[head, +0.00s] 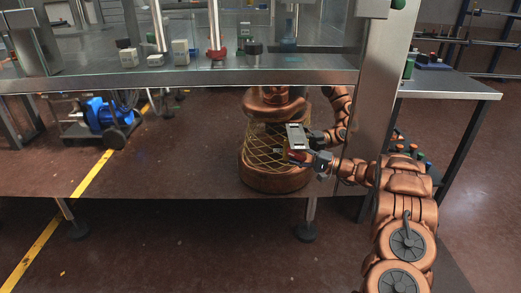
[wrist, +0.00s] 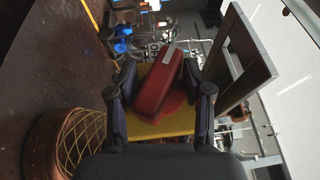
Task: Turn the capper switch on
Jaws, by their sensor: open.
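The capper switch looks to be the red handle (wrist: 158,85) on a yellow plate (wrist: 165,122), seen in the middle of the wrist view. The handle is tilted, and a narrow grey strip lies along its upper edge. My gripper (wrist: 161,80) is open, with one dark finger on either side of the red handle. I cannot tell whether either finger touches it. In the head view my gripper (head: 309,158) is beside a small red part (head: 297,156) below a grey box (head: 297,136). The switch is too small there to read its position.
A steel machine table (head: 180,78) with a thick front edge crosses the head view. A steel upright (head: 375,90) stands close to my arm. A blue pump (head: 103,112) is on the floor at left. A side table (head: 450,87) stands at right.

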